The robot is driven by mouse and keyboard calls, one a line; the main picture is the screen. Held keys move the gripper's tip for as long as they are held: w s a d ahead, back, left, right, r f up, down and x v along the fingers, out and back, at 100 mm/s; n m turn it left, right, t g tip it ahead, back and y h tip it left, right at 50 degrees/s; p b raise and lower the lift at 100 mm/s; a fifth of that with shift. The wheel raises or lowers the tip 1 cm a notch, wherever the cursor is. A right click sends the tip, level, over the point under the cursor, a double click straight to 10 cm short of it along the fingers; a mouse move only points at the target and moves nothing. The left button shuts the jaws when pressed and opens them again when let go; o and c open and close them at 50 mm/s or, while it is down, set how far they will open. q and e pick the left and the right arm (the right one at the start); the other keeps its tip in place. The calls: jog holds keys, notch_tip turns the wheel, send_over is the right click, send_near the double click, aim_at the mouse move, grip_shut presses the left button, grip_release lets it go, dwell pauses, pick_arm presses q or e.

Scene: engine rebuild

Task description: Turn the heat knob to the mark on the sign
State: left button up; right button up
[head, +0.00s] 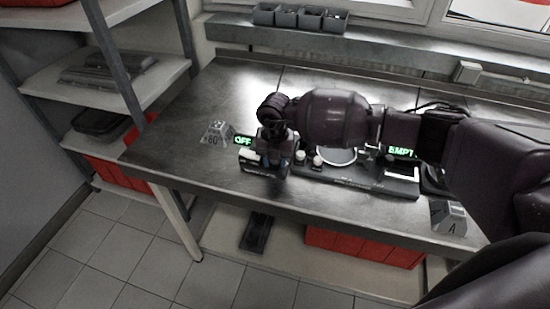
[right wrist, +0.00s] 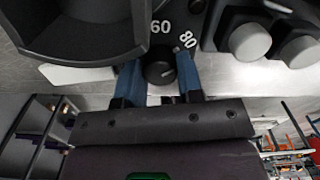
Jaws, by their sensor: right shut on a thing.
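The heat knob (right wrist: 159,72) is a small dark round knob in the right wrist view, with the marks 60 and 80 printed beside it. My right gripper (right wrist: 158,78) is shut on the knob, one blue finger on each side. In the head view the right gripper (head: 278,158) reaches down over a dark heater box (head: 250,167) and hides the knob. A green display (head: 243,141) at the box reads OFF. The sign (head: 217,133) is a small grey block left of the box; its number looks like 80. My left gripper is not in view.
A dark device (head: 360,178) with a display reading EMPTY (head: 401,152) stands to the right under my arm. A sign marked A (head: 450,217) is near the right front edge. Bins (head: 300,17) sit on the back ledge. The bench (head: 170,145) is clear at left.

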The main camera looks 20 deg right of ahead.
dwell(0.3)
jog(key=o, duration=0.9)
